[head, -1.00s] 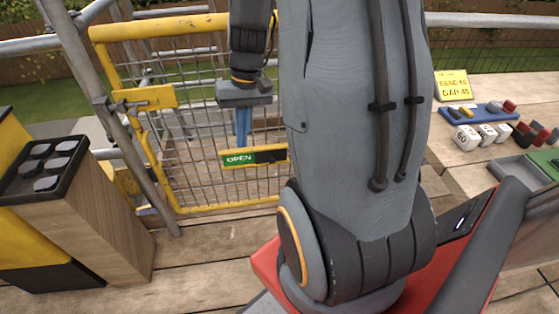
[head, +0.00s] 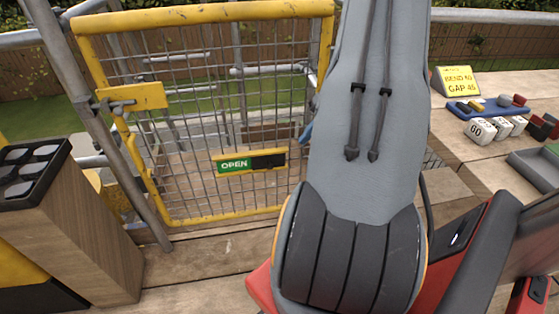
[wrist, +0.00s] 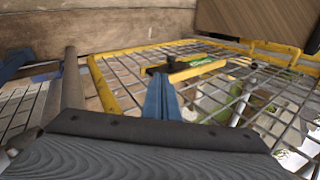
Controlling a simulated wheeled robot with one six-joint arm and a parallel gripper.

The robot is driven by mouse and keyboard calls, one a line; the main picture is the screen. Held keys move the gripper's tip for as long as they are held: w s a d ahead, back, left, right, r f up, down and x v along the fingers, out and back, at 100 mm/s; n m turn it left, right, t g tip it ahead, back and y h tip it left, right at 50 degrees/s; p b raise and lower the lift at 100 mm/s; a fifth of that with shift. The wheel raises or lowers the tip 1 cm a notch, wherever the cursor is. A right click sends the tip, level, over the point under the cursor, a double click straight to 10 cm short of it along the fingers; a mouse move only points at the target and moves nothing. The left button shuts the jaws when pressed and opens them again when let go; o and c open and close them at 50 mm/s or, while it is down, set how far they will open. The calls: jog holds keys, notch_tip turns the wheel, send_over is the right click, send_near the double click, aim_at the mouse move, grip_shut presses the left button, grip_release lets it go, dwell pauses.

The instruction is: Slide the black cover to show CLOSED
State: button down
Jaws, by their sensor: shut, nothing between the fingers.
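The sign (head: 228,163) is a small yellow-framed plate on the gate mesh. Its green left part reads OPEN, and the black cover (head: 268,161) sits over its right part. In the wrist view the green part of the sign (wrist: 201,62) lies to the right of the black cover (wrist: 158,69). My gripper (wrist: 161,80) shows there with blue fingers together and nothing between them. Its tips appear close to the cover; I cannot tell whether they touch. In the head view my arm hides most of the gripper; a bit of blue (head: 306,132) shows right of the sign.
The yellow gate (head: 205,14) with wire mesh stands over the plank floor. A wooden box with a black tray of round discs (head: 30,172) stands at left. At right are a yellow note (head: 459,81), a blue tray (head: 487,108), white number blocks (head: 480,131) and a grey tray (head: 535,168).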

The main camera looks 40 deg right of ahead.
send_near(279, 159)
jog(key=s+a+f, duration=0.2)
jog(key=a+f, duration=0.1)
jog(key=w+a+f, duration=0.2)
jog(key=shift+w+a, duration=0.2)
jog(key=shift+a, duration=0.05)
jog(key=shift+w+a+f, duration=0.3)
jog(key=shift+w+a, duration=0.05)
